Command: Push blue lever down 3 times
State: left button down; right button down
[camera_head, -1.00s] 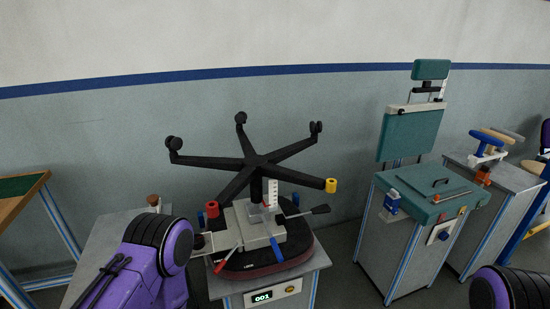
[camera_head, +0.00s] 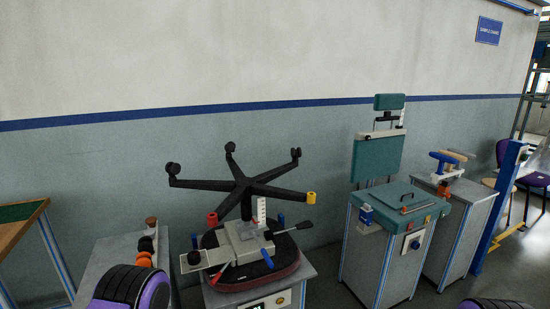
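A blue lever (camera_head: 267,258) sticks out from the front of the grey mechanism (camera_head: 243,241) under an upturned black five-legged chair base (camera_head: 243,186). A red lever (camera_head: 221,272) is beside it on the left, and a black lever (camera_head: 293,228) points right. The mechanism rests on a dark, red-edged seat (camera_head: 285,264) on a grey stand. The stand's display (camera_head: 258,305) is cut by the bottom edge and cannot be read. Neither gripper shows; only purple and black parts of my arms appear at the bottom left and bottom right.
A narrow cabinet (camera_head: 105,265) with black and orange knobs stands left of the chair stand. A teal-topped cabinet (camera_head: 395,203) stands to the right, with another grey cabinet (camera_head: 452,230) beyond. A wooden-edged table (camera_head: 22,226) is at the far left. Floor shows between the stands.

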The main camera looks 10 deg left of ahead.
aim_at(246, 231)
jog(key=u, duration=0.2)
jog(key=i, duration=1)
jog(key=z, duration=0.45)
